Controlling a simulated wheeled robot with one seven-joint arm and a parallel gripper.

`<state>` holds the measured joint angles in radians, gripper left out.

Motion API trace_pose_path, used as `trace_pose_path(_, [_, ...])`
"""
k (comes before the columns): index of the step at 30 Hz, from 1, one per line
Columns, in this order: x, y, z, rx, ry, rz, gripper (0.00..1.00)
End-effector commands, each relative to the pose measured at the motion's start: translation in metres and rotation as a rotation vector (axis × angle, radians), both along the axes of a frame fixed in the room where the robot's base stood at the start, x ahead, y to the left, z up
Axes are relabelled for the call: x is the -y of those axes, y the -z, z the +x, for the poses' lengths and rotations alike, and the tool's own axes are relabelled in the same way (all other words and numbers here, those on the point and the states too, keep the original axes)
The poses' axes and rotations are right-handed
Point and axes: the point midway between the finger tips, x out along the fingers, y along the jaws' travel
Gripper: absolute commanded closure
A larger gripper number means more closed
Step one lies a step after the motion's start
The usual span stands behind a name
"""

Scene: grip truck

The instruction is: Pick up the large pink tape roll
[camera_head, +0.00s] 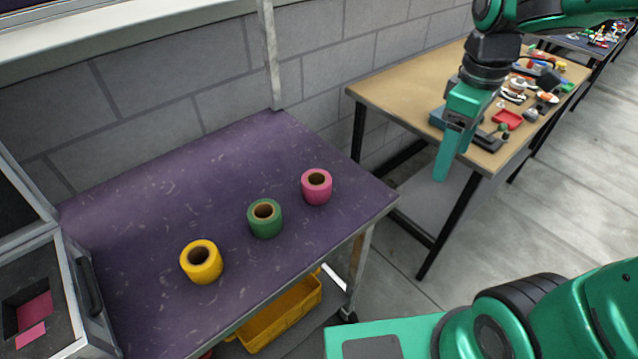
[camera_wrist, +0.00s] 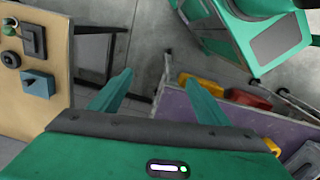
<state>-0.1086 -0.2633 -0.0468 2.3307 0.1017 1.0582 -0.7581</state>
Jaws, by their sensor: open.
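The pink tape roll (camera_head: 316,188) stands on its flat side near the right corner of the purple table (camera_head: 150,190), its brown core facing up. A green tape roll (camera_head: 265,220) and a yellow tape roll (camera_head: 201,263) stand to its left in a loose row. My gripper (camera_head: 443,165) is raised to the right of the purple table, in front of the wooden table, apart from every roll. In the wrist view its two fingers (camera_wrist: 160,88) are spread with nothing between them. The pink roll is not seen in the wrist view.
A wooden table (camera_head: 400,85) with several small items stands at the right; it also shows in the wrist view (camera_wrist: 45,115). A yellow bin (camera_head: 280,315) sits below the purple table. A grey case (camera_head: 75,290) is at the left. Much of the purple tabletop is clear.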

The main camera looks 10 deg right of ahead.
Motion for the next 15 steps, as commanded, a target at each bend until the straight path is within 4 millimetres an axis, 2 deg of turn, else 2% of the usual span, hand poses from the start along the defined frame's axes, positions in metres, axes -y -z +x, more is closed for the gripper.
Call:
trace_pose_path(1, [-0.028,-0.001,0.017,-0.007,-0.183,-0.001,0.3])
trace_pose_path(3, [-0.065,-0.002,0.035,-0.014,-0.444,0.0,0.3])
trace_pose_path(6, [-0.121,-0.002,0.053,-0.021,-0.792,0.005,0.3])
trace_pose_path(9, [-0.17,-0.001,0.061,-0.027,-1.083,0.013,0.3])
trace_pose_path(12, [-0.208,0.001,0.063,-0.029,-1.299,0.02,0.3])
trace_pose_path(15, [-0.231,0.002,0.062,-0.03,-1.434,0.026,0.3])
